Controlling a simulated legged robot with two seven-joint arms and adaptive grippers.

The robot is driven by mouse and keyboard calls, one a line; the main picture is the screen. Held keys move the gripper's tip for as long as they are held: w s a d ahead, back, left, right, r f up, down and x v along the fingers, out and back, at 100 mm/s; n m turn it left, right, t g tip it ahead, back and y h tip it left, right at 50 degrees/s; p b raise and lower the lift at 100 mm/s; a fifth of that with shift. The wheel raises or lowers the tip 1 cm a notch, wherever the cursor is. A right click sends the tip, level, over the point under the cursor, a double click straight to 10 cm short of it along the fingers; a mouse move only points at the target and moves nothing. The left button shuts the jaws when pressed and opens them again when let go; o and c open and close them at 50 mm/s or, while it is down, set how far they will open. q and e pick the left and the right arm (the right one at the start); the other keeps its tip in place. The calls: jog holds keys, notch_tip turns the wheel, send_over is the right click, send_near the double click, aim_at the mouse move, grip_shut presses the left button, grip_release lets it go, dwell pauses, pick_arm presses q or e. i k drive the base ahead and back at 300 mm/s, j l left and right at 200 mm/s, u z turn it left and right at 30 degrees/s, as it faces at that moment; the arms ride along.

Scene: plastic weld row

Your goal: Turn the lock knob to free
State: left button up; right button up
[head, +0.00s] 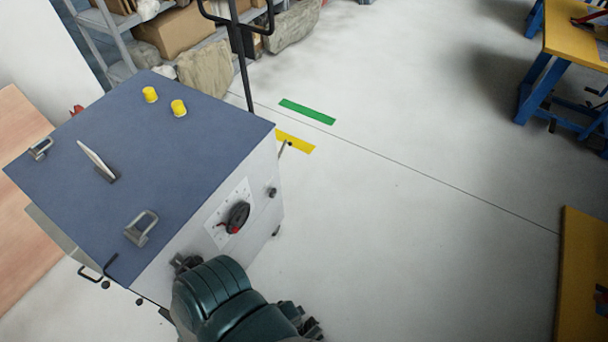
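A cabinet with a blue top (190,140) and pale sides stands at the left. Its front face carries a white scale plate (216,233) with a black round knob (238,214) bearing a red mark. A smaller black knob (271,192) sits to its right near the edge. No label shows which is the lock knob. A dark green arm of mine enters at the bottom centre, in front of the cabinet's lower face. A dark part (185,263) shows just beyond it; I cannot tell whether it is gripper or cabinet fitting. No fingertips are clear, and no second arm shows.
A black post (244,75) stands behind. Shelves with boxes (175,33) are at the back. The floor to the right is open, with yellow tables (580,45) beyond.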

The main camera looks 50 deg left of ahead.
aim_at(272, 193)
jog(key=i+u, duration=0.25)
jog(key=i, duration=0.15)
jog(key=i+l+u, duration=0.25)
jog(key=i, duration=0.15)
jog(key=i+l+u, duration=0.15)
jog(key=i+u, duration=0.15)
jog(key=i, duration=0.1)
